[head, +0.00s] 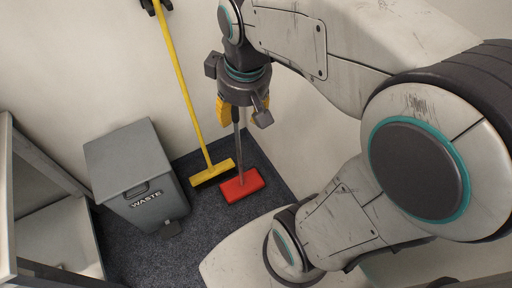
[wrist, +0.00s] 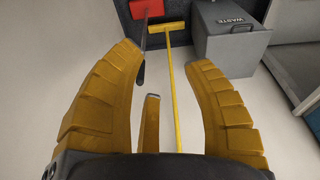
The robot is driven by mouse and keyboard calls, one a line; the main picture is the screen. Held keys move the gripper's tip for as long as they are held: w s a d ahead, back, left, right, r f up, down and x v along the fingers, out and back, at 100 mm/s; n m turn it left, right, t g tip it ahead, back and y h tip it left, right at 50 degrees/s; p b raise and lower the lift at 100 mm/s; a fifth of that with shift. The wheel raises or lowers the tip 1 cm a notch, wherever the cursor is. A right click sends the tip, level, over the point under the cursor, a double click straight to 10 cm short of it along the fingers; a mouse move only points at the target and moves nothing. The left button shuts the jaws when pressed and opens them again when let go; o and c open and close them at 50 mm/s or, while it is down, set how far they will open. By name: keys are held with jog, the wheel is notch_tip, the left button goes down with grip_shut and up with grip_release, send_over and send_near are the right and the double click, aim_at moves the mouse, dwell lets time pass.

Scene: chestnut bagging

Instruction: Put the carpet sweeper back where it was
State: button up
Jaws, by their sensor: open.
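The carpet sweeper has a red head (head: 242,185) on the dark carpet in the corner and a thin dark handle (head: 238,145) rising toward my gripper. My gripper (head: 241,114) is above it, pointing down, with its yellow fingers apart. In the wrist view, my gripper (wrist: 165,60) is open, and the dark handle (wrist: 141,65) shows close to the inner side of the left finger. I cannot tell whether they touch. The sweeper's red head (wrist: 147,8) is at the top of that view. The handle's upper end is partly hidden by my gripper in the head view.
A yellow broom (head: 182,85) leans upright by the wall, left of the sweeper, below a dark wall holder (head: 155,5). A grey waste bin (head: 130,165) stands further left, beside a grey-framed unit (head: 40,200). White walls close the corner behind and right.

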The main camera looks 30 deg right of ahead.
jog(key=s+a+f+m, duration=0.1)
jog(key=s+f, duration=0.2)
jog(key=s, duration=0.5)
jog(key=shift+t, duration=0.3)
jog(key=p+v, duration=0.2)
jog(key=w+p+v, duration=0.1)
jog(key=p+v, duration=0.2)
jog(key=shift+w+r, duration=0.1)
jog(key=shift+r, duration=0.3)
